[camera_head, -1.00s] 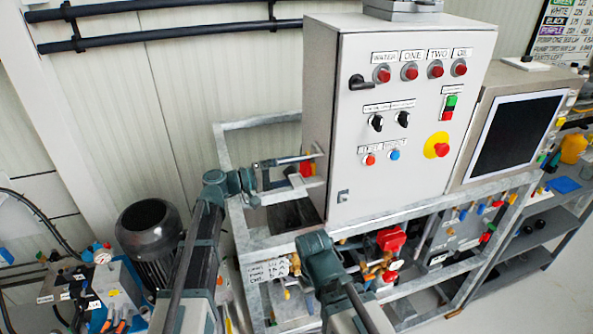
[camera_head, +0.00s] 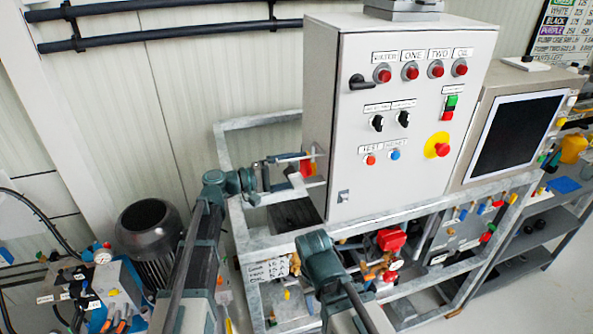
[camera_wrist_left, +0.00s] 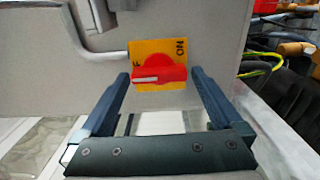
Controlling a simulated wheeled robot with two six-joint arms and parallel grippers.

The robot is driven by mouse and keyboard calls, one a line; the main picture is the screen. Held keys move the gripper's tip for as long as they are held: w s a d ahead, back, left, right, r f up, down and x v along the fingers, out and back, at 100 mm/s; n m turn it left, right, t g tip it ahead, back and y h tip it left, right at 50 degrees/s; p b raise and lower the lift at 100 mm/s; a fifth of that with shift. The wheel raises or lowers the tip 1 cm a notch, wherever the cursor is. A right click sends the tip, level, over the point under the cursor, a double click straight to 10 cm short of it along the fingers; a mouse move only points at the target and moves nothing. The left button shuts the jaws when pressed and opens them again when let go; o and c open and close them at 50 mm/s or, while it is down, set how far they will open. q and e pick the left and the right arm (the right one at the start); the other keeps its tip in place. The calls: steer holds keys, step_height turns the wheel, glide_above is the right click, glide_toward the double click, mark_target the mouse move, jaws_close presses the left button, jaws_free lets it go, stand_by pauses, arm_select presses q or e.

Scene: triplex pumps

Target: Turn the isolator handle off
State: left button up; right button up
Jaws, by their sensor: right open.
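The isolator handle (camera_wrist_left: 160,75) is a red knob on a yellow plate (camera_wrist_left: 145,50) fixed to the grey cabinet side. Its white stripe lies level in the left wrist view, with "ON" at the plate's right and part of another label at upper left. In the head view the isolator handle (camera_head: 307,168) shows only as a small red and yellow patch. My left gripper (camera_wrist_left: 161,77) is open, with a finger on either side of the handle; contact is not visible. In the head view, my right gripper (camera_head: 318,257) is low in front of the frame; its fingers are hard to make out.
The grey control cabinet (camera_head: 400,120) stands on a metal frame (camera_head: 280,240). A bent grey pipe (camera_wrist_left: 85,45) runs to the isolator plate's left side. Red valve parts and brass fittings (camera_head: 385,255) lie beyond my right gripper. A screen (camera_head: 515,135) is at right.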

arm_select(q)
steer(key=v, duration=1.4)
